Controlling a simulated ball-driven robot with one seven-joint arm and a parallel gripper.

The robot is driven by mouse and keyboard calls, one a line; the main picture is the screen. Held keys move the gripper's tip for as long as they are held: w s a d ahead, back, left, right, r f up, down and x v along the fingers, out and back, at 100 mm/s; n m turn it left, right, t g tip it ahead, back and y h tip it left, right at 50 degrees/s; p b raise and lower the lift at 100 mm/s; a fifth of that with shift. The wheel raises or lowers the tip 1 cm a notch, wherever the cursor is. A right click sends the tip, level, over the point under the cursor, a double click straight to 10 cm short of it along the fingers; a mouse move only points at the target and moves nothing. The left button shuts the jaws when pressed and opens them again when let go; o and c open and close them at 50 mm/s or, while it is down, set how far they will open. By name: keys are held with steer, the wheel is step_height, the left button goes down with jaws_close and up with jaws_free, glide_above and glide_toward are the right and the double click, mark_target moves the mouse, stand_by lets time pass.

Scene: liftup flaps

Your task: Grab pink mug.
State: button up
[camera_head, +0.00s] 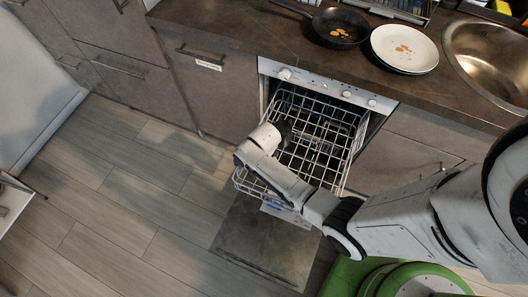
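No pink mug can be made out in the head view. My arm reaches from the lower right across to the open dishwasher (269,213). My gripper (284,129) is a small dark shape at the arm's end, over the upper left part of the white wire rack (327,124). Its fingers are too small and dark to tell whether they are open or shut, or whether they hold anything. My arm hides part of the rack's front and left side.
A black pan (341,27) and a stack of soiled white plates (404,48) stand on the dark counter (237,22) above the dishwasher. A metal sink (492,60) is at right. The wood floor (130,210) at left is clear.

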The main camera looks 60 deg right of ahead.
steer(key=shift+c, duration=0.5)
steer(key=c, duration=1)
steer(key=shift+r, duration=0.1)
